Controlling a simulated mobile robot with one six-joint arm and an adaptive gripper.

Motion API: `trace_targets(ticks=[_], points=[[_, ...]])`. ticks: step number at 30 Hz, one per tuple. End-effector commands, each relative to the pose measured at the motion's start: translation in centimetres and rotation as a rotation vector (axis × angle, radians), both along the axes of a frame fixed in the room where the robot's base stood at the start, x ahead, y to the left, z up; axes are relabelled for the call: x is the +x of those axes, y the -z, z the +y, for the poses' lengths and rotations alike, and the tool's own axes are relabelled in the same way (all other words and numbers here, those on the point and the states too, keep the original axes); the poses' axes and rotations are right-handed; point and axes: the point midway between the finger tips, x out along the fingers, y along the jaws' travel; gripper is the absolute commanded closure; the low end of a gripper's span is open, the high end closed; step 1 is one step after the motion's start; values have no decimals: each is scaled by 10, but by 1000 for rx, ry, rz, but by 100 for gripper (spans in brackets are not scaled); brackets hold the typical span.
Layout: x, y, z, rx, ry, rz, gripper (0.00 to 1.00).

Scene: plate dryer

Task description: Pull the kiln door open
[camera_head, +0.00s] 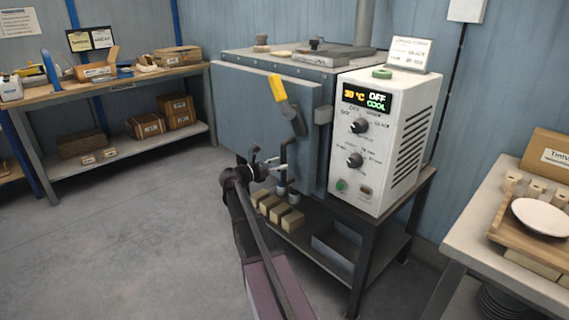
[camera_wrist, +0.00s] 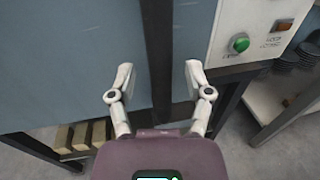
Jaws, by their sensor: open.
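The kiln door (camera_head: 250,105) is a blue-grey panel on the front of the kiln; it also fills the left of the wrist view (camera_wrist: 70,60). A yellow-gripped lever (camera_head: 280,88) sits high on the door, tilted up to the left. My gripper (camera_head: 272,160) is open in front of the lower right of the door. In the wrist view its fingers (camera_wrist: 158,80) are spread to either side of the bar, apart from it. I cannot tell how deep the bar lies between them.
The white control box (camera_head: 385,140) stands right of the door, reading 30 °C, OFF and COOL. Yellowish blocks (camera_head: 280,213) lie on the shelf below. A bench with a plate (camera_head: 540,216) is at the right, a workbench (camera_head: 100,88) at the left. The floor (camera_head: 140,210) left of the kiln is clear.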

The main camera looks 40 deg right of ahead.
Motion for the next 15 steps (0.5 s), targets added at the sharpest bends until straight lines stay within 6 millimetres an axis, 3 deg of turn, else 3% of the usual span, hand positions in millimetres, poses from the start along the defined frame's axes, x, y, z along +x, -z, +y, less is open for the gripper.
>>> trace_targets(ticks=[6,15], points=[[-2,0,-16,0,0,0,35],[-2,0,-18,0,-1,0,35]])
